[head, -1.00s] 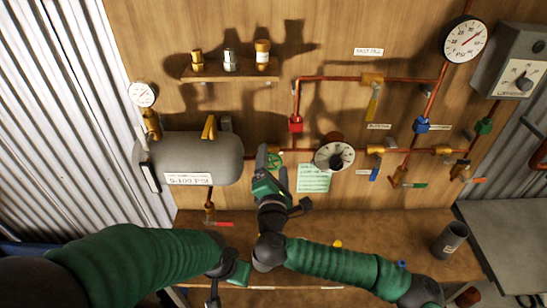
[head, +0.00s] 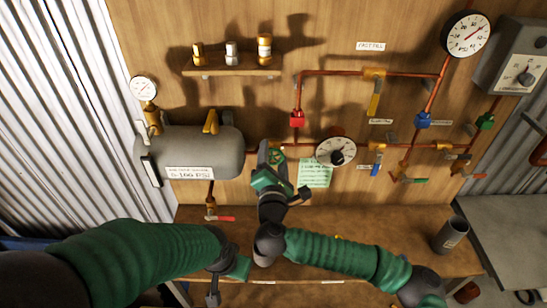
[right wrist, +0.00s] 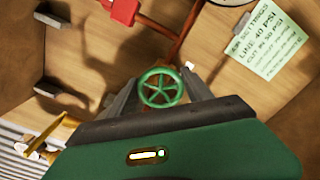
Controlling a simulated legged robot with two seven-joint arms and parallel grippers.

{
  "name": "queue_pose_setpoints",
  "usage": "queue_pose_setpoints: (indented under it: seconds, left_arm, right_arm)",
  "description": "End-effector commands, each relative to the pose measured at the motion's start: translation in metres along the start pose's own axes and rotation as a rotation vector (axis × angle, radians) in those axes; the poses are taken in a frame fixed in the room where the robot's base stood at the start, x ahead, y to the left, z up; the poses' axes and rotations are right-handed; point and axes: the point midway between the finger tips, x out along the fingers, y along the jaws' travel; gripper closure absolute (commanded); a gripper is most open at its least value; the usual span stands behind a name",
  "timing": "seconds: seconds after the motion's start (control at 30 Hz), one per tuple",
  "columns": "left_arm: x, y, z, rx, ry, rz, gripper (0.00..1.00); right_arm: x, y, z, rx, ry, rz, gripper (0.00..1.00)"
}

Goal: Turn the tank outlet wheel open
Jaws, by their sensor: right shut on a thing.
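The tank outlet wheel is a small green spoked handwheel (head: 277,156) on the copper pipe just right of the grey tank (head: 200,150). In the right wrist view the wheel (right wrist: 161,88) sits between my two grey fingers. My right gripper (head: 271,160) is shut on the wheel, a finger on either side of its rim, and partly hides it in the head view. My left gripper (head: 213,297) hangs low at the bottom edge, away from the wheel, and its fingers are too cut off to judge.
A round dial gauge (head: 336,151) and a green note (head: 315,173) are close right of the wheel. A red-handled valve (head: 219,218) hangs below the tank. A wooden bench (head: 370,225) holds a grey cup (head: 450,235). A shelf (head: 232,68) is above.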

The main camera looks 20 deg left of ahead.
Motion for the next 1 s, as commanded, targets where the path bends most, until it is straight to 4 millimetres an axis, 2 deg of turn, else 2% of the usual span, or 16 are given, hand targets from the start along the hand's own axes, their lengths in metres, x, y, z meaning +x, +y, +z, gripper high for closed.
queue_pose_setpoints:
  seconds: [0.03, 0.23, 0.53, 0.57, 0.6, 0.7, 1.0]
  left_arm:
    - [0.0083, 0.0000, 0.0020, 0.000, 0.000, 0.000, 1.00]
    - [0.0156, 0.0000, 0.0038, 0.000, 0.000, 0.000, 1.00]
    - [0.0147, 0.0000, 0.0035, 0.000, 0.000, 0.000, 1.00]
    - [0.0147, 0.0000, 0.0035, 0.000, 0.000, 0.000, 1.00]
    - [0.0147, 0.0000, 0.0035, 0.000, 0.000, 0.000, 1.00]
    - [0.0146, 0.0000, 0.0035, 0.000, 0.000, 0.000, 1.00]
    - [0.0150, 0.0000, 0.0036, 0.000, 0.000, 0.000, 1.00]
  right_arm:
    - [-0.0002, -0.0035, -0.0041, -0.075, 0.002, 0.001, 0.81]
    - [-0.0003, -0.0020, -0.0040, -0.358, 0.004, -0.002, 0.81]
    - [-0.0004, -0.0020, -0.0045, -0.391, 0.008, -0.004, 0.81]
    - [-0.0004, -0.0021, -0.0046, -0.391, 0.009, -0.004, 0.38]
    - [-0.0004, -0.0022, -0.0047, -0.390, 0.009, -0.004, 0.33]
    - [-0.0004, -0.0013, -0.0039, -0.389, 0.007, -0.003, 0.20]
    - [-0.0019, 0.0004, -0.0025, -0.388, 0.003, 0.000, 0.20]
